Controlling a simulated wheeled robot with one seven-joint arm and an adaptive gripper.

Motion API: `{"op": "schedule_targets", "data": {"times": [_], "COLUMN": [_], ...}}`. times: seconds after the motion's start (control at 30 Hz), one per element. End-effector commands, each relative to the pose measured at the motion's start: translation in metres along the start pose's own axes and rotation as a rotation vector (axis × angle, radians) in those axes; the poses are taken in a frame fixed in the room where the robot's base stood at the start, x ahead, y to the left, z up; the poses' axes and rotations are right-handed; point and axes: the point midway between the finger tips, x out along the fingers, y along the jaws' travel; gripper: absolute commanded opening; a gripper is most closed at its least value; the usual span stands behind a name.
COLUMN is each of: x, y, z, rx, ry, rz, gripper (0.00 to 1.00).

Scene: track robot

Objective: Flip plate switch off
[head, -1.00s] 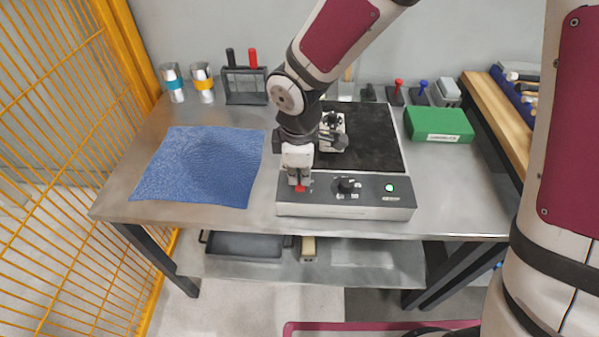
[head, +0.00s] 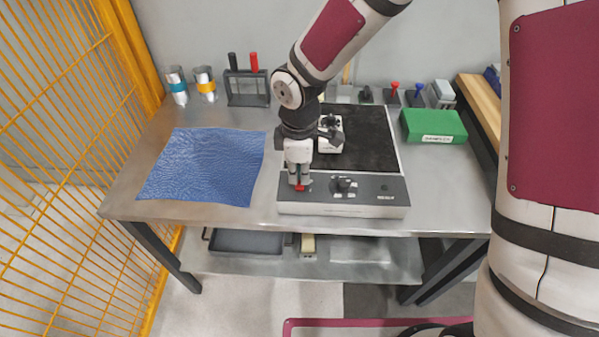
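The hot plate unit (head: 342,209) stands at the front of the metal table, with a grey control panel and a black heating surface (head: 372,138) behind it. A red switch (head: 299,188) sits at the left of the panel, partly covered by my gripper. A black knob (head: 343,185) is in the panel's middle. The indicator spot at the panel's right shows no green light. My gripper (head: 298,184) points down at the red switch, its fingertips close together and at or just above it; I cannot tell whether they touch it.
A blue cloth (head: 203,165) lies to the left. Two metal cups (head: 205,84) and a rack (head: 247,88) with black and red handles stand behind it. A green box (head: 434,126) is at the right. A yellow mesh fence (head: 70,150) borders the left side.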

Motion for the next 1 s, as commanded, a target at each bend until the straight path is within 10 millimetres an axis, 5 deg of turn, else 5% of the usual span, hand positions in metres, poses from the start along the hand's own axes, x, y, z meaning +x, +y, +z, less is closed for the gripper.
{"op": "schedule_targets", "data": {"times": [0.77,1.0], "x": [0.007,-0.012], "y": [-0.021,-0.023], "z": [0.002,-0.002], "rx": [0.002,0.002], "ry": [-0.005,-0.002], "rz": [-0.017,-0.010], "gripper": [0.00,0.00]}}
